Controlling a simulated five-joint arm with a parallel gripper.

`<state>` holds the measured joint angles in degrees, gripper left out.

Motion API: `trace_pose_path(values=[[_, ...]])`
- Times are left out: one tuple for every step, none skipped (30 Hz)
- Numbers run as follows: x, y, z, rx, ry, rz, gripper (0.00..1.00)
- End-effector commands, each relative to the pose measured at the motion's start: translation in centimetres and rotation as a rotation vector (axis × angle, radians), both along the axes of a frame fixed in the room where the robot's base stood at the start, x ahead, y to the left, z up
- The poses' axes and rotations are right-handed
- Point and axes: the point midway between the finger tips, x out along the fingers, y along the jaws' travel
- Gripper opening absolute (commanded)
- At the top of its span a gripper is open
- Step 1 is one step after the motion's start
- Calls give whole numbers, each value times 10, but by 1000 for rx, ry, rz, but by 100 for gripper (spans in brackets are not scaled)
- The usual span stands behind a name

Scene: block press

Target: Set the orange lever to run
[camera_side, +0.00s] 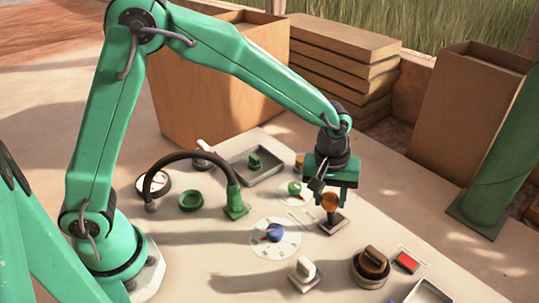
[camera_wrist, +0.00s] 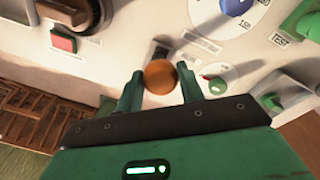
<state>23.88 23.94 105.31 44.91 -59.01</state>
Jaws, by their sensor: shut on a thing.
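The orange lever's round knob (camera_side: 329,202) stands on a small dark base (camera_side: 333,222) on the pale panel. In the wrist view the orange knob (camera_wrist: 160,76) sits between the two green fingers. My gripper (camera_side: 330,198) is over the lever, its fingers down on either side of the knob and shut on it. In the wrist view my gripper (camera_wrist: 160,88) hides the near part of the panel. The lever's base is partly visible behind the knob, and its labels are too small to read.
A blue dial (camera_side: 273,233), a white switch (camera_side: 305,268), a brown knob (camera_side: 373,262) and a red button (camera_side: 407,262) stand nearby on the panel. A green dial (camera_side: 294,188) is close behind my gripper. Cardboard boxes (camera_side: 465,110) stand at the back.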

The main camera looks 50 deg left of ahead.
Motion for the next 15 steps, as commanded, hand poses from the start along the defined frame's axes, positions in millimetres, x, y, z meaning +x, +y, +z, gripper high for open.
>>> trace_pose_path(values=[[-9, 1, -4, 5, 13, -2, 0], [-11, 1, -5, 6, 14, -1, 0], [-14, 1, -7, 6, 15, 0, 0], [-16, 2, -7, 6, 15, 0, 0], [-18, 2, -8, 5, 15, 1, 0], [-20, 2, -9, 5, 15, 1, 0], [-21, 2, -9, 5, 16, 1, 0], [-23, 2, -10, 6, 16, 1, 0], [-25, 2, -11, 7, 18, 1, 0], [-25, 2, -11, 6, 19, 1, 0], [-26, 2, -12, 7, 20, 1, 0], [-27, 2, -12, 6, 19, 0, 0], [-27, 2, -12, 6, 19, 0, 0], [-28, 2, -13, 6, 19, 0, 0], [-28, 1, -13, 6, 19, -1, 0]])
